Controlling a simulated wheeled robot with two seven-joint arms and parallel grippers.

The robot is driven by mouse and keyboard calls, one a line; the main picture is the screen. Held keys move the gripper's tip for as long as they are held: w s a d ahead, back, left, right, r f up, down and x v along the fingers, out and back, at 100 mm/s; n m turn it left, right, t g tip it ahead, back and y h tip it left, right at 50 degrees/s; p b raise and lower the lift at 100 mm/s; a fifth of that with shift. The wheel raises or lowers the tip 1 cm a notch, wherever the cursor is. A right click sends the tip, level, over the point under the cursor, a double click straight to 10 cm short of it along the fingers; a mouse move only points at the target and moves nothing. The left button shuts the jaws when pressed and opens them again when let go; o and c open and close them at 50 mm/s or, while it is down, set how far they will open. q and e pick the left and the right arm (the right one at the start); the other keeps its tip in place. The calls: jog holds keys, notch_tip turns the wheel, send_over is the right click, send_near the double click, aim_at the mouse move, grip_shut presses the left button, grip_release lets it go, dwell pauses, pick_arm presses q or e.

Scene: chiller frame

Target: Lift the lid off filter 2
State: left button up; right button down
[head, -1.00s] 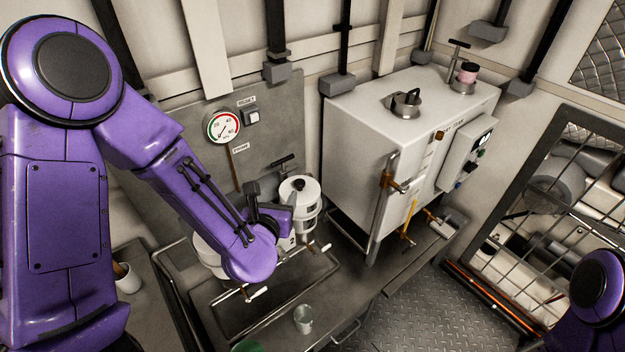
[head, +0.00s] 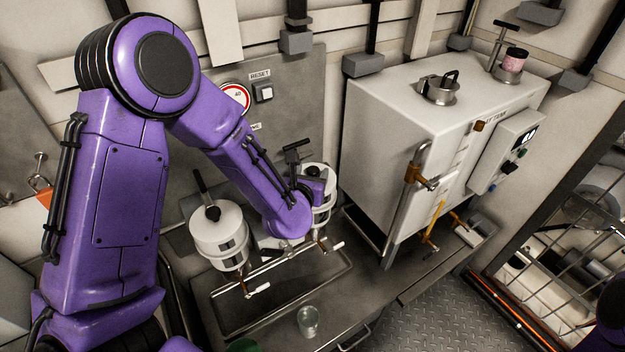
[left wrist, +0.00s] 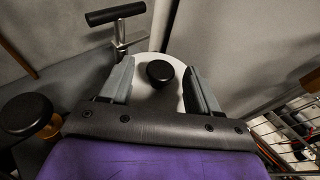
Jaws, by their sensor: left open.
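Two white filter canisters stand side by side on the bench. The left canister (head: 218,240) has a black knob on its white lid. The right canister (head: 323,216) is partly hidden by my left gripper (head: 312,180), which is over its top. No label shows which is filter 2. In the left wrist view, a round white lid (left wrist: 178,97) with a black knob (left wrist: 160,73) lies between the open fingers of my left gripper (left wrist: 157,76). The fingers stand apart on either side of the knob. My right gripper is out of view.
A black T-handle (left wrist: 115,14) stands close to the left finger. A second black knob (left wrist: 26,115) shows at left. The white tank box (head: 390,150) stands right of the canisters. A clear cup (head: 308,321) is on the front of the bench.

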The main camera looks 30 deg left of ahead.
aim_at(313, 169)
pick_arm(q)
jog(key=x, duration=0.2)
jog(key=shift+w+f, duration=0.15)
jog(key=shift+w, duration=0.15)
grip_shut()
